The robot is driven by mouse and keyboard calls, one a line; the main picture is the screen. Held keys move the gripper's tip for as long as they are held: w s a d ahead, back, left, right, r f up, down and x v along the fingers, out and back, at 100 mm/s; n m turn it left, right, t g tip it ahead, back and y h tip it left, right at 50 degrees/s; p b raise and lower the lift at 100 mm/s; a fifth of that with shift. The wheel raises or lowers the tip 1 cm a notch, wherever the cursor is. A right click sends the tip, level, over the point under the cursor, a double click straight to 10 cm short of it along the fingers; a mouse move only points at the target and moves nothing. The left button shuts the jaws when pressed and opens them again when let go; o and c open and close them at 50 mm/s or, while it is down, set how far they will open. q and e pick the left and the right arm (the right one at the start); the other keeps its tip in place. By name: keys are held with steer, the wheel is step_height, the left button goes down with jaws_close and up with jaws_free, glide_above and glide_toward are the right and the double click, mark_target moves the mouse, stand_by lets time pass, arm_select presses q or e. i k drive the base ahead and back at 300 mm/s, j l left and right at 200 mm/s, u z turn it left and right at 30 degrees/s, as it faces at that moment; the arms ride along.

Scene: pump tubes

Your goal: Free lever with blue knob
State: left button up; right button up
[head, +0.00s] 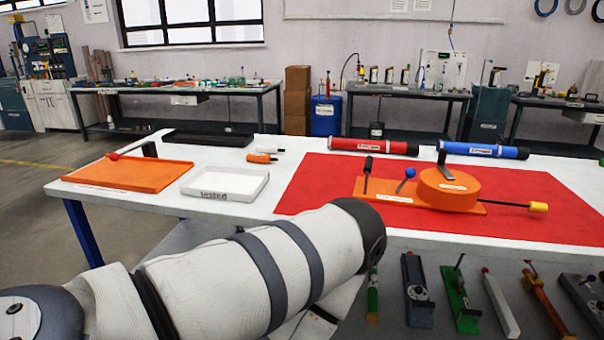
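An orange fixture (380,188) lies on the red mat (320,180) on the white table. A short lever with a blue knob (410,173) stands up from the fixture, tilted to the right, just left of a round orange drum (449,190). A dark bent piece (450,172) rests on the drum's top. A black-handled lever (368,168) stands near the fixture's left end. A rod with a yellow knob (538,207) sticks out to the right. Nothing of mine touches the fixture. Neither of my grippers shows; only a pale arm of mine crosses the lower foreground.
A red tube (374,147) and a blue tube (485,150) lie behind the fixture. An orange tray (128,174), a white tray (225,185) and a black tray (208,139) sit left. Several tools lie below the table's front edge.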

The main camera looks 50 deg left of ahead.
mark_target(410, 172)
steer(key=u, duration=0.9)
steer(key=i+j+z, duration=0.1)
steer(key=j+z, duration=0.3)
